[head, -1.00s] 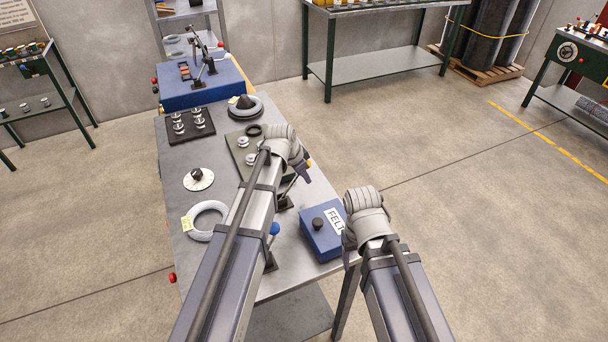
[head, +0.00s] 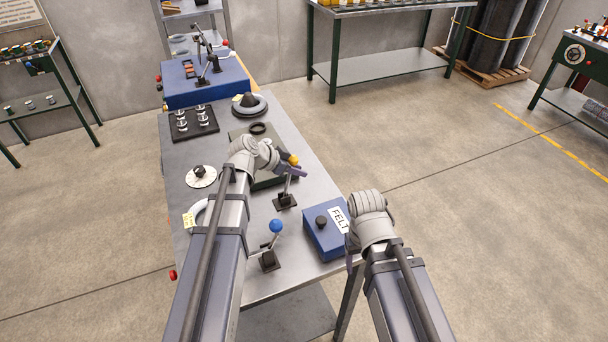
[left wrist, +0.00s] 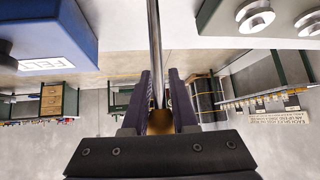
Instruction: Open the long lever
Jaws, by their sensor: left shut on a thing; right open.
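A lever with a yellow knob (head: 293,160) and a thin metal rod (head: 287,185) stands on a small black base (head: 285,202) on the bench; its rod leans slightly right. It looks longer than the lever with a blue ball knob (head: 276,226) nearer me. My left gripper (head: 297,170) is shut on the yellow-knob lever near its top. In the left wrist view the rod (left wrist: 153,35) runs between the two fingers, with the yellowish knob (left wrist: 160,121) between them near the palm. My right gripper (head: 350,262) is open beside the blue FELT box; its fingers are mostly hidden.
The blue FELT box (head: 324,238) sits at the bench's right edge. A dark tray (head: 240,134) lies behind my left wrist, partly covered. A white disc (head: 202,176), a grey ring (head: 197,213) and a blue machine (head: 207,88) stand on the bench.

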